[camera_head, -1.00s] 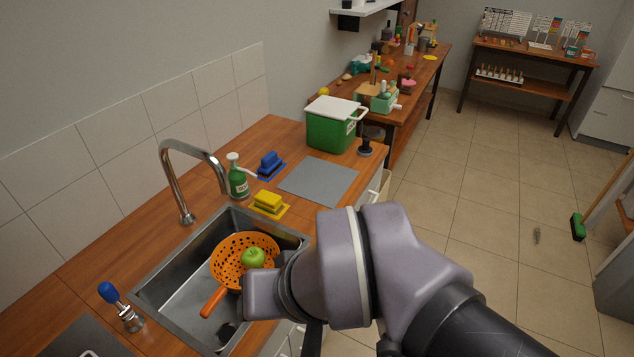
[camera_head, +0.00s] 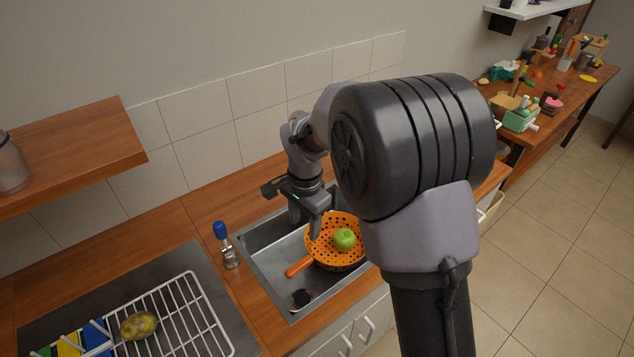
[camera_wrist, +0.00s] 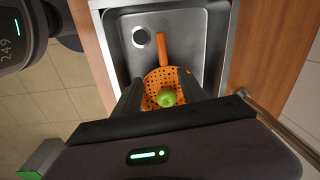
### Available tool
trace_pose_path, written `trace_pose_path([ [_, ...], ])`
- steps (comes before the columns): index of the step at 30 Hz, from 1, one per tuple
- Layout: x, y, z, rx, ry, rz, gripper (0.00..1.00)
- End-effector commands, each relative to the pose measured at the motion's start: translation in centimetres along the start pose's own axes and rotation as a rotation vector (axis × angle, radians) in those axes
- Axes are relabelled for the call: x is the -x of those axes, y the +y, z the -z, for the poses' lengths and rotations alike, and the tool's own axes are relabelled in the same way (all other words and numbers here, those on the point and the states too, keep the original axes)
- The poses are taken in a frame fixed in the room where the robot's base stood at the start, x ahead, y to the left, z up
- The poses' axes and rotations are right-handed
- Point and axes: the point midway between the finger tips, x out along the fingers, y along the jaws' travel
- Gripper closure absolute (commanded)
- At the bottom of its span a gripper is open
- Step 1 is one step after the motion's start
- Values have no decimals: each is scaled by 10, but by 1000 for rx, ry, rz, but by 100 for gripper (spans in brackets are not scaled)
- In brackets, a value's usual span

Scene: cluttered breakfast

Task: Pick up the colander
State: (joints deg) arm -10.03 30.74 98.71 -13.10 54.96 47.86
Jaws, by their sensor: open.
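The orange colander (camera_head: 325,248) sits in the sink, with holes in its bowl and a handle pointing to the lower left in the head view. A green apple (camera_head: 344,239) lies in it. My gripper (camera_head: 305,224) is open and empty, above the sink at the colander's left side in the head view. In the wrist view the colander (camera_wrist: 158,76) shows beyond and between my two fingers (camera_wrist: 162,92), its handle pointing away. Whether a finger touches the rim cannot be told. My arm covers part of the colander's right side in the head view.
The metal sink (camera_head: 262,270) has raised walls around the colander. A blue-topped tap piece (camera_head: 226,245) stands left of it. A white dish rack (camera_head: 190,310) with a yellowish, potato-like item (camera_head: 138,325) is at the lower left. A wooden shelf (camera_head: 75,155) juts out above the counter.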

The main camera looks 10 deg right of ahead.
Motion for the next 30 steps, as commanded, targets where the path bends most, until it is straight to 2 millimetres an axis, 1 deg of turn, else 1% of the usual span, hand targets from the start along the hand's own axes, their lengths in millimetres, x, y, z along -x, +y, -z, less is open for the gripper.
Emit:
trace_pose_path([
  [1, -22, -8, 0, -25, -6, -28, 51],
  [3, -43, -14, 1, -53, -7, -52, 51],
  [4, -49, -15, 1, -60, -7, -57, 51],
  [8, -80, -14, 1, -71, -8, -66, 51],
  [12, -125, -11, 0, -71, -9, -67, 51],
  [15, -152, -9, 0, -70, -9, -66, 51],
  [18, -170, -8, 0, -70, -9, -64, 51],
  [23, -182, -8, 1, -70, -8, -63, 51],
  [26, -199, -8, 4, -70, -8, -64, 51],
  [28, -215, -8, 6, -70, -8, -64, 51],
  [30, -227, -7, 6, -69, -9, -65, 51],
])
